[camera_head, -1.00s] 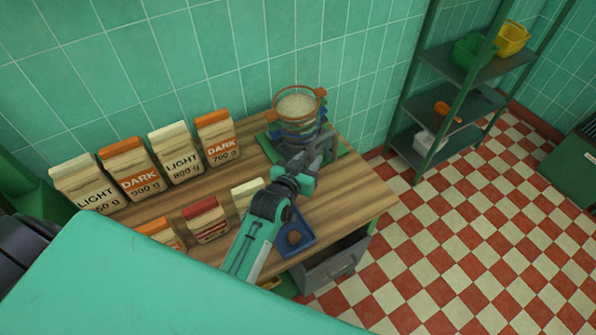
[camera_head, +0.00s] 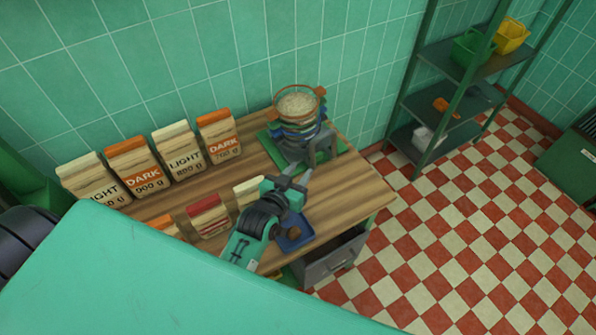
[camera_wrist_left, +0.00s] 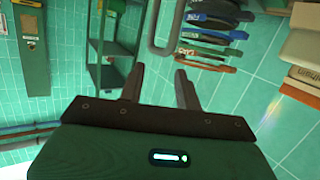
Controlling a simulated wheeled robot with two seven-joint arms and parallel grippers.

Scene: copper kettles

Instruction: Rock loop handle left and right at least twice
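A stack of round sieves (camera_head: 297,128) stands on a green base (camera_head: 270,145) at the back right of the wooden table. Its top ring is orange-brown and holds pale grains. The stack's coloured rings show sideways in the left wrist view (camera_wrist_left: 209,38). A grey U-shaped loop (camera_wrist_left: 162,54), which looks like the loop handle, is beside them there. My left gripper (camera_head: 295,173) is in front of the stack, its fingers pointing towards it. The fingers (camera_wrist_left: 159,80) are apart with nothing between them, and the loop is beyond their tips. My right gripper is out of view.
Several labelled bags (camera_head: 180,150) stand along the back left. Smaller packets, one red-topped (camera_head: 208,215), stand in front. A blue tray (camera_head: 296,236) is by my left wrist. A green shelf rack (camera_head: 455,62) stands to the right, beyond open checkered floor.

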